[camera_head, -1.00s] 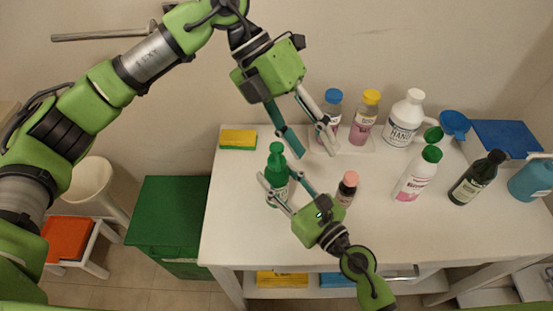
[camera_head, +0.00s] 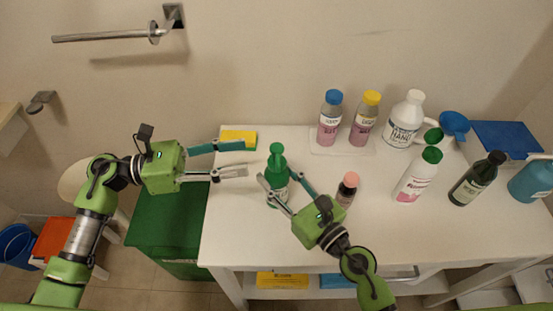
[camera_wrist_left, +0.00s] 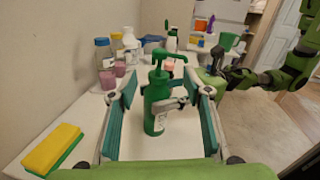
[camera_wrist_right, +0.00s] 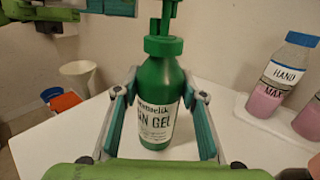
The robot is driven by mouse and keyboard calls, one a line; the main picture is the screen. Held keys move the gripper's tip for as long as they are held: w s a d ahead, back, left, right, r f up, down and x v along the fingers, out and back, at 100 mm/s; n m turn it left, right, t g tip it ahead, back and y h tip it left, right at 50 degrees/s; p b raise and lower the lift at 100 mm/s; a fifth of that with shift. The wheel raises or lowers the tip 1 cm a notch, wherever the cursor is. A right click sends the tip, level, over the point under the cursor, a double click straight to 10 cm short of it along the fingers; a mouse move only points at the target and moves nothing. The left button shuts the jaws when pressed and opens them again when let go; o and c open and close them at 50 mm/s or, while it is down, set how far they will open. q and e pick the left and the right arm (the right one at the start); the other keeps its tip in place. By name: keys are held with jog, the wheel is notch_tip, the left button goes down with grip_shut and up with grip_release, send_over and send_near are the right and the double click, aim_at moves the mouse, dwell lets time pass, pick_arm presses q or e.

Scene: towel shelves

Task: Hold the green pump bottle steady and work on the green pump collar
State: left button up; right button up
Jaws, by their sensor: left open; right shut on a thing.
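The green pump bottle (camera_head: 277,186) stands upright on the white table, a white label on its front. Its green pump collar (camera_head: 276,162) sits at the neck under the pump head; it also shows in the right wrist view (camera_wrist_right: 164,45). My right gripper (camera_head: 276,179) is shut on the bottle's body, one finger on each side. My left gripper (camera_head: 246,157) is open and empty, just left of the bottle at about collar height, its fingers pointing at it. In the left wrist view the bottle (camera_wrist_left: 157,108) stands ahead between the open fingers.
A yellow-green sponge (camera_head: 238,138) lies behind my left gripper. A small pink-capped bottle (camera_head: 347,188) stands close right of my right gripper. Two pink-liquid bottles (camera_head: 329,118) stand on a tray at the back. Several more bottles and a blue funnel (camera_head: 454,123) are at the right.

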pick_arm(q)
notch_tip(320, 180, down, 3)
jog(key=s+a+t, duration=0.2)
jog(key=a, duration=0.1)
jog(key=x, duration=1.2)
jog(key=shift+w+d+f, duration=0.15)
jog(key=shift+f, duration=0.1)
jog(key=c, duration=1.1)
